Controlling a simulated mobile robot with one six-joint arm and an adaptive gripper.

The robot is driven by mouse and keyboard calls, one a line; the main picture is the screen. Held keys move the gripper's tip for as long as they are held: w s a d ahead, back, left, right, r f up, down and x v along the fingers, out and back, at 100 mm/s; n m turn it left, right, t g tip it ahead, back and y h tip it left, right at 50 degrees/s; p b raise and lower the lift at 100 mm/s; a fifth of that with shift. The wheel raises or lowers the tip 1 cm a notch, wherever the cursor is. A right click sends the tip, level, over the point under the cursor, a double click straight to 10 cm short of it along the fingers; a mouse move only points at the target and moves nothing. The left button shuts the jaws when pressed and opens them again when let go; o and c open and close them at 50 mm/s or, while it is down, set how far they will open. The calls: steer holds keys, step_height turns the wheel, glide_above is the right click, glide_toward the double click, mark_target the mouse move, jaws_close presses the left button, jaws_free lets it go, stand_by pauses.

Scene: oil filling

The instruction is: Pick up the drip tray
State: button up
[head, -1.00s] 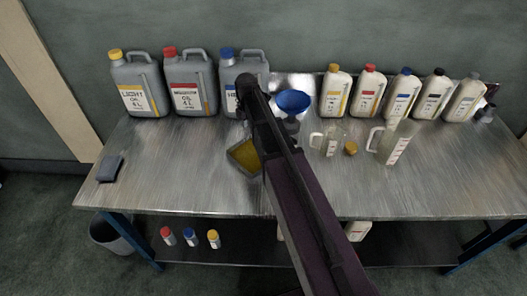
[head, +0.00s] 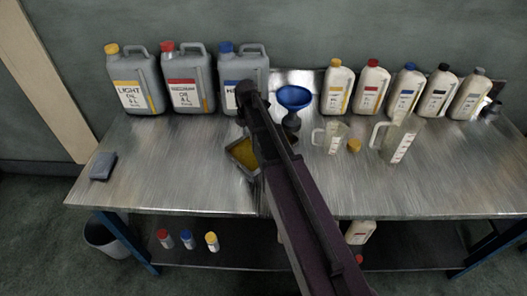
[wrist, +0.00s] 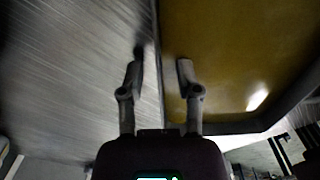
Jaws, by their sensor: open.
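My gripper (wrist: 161,68) is open around the tray's left wall in that view. One finger is outside over the bench and the other is on the oil side. I cannot tell whether either finger touches the wall. The fingers are hidden in the head view.
Large grey oil cans (head: 188,85) stand at the back left of the metal bench (head: 160,165). A blue funnel (head: 294,97) stands right of my arm, near clear jugs (head: 395,140). Several white bottles line the back right. The bench's front left is mostly clear.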

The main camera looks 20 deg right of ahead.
steer(key=shift+f, duration=0.1)
stand_by(0.6)
jaws_close()
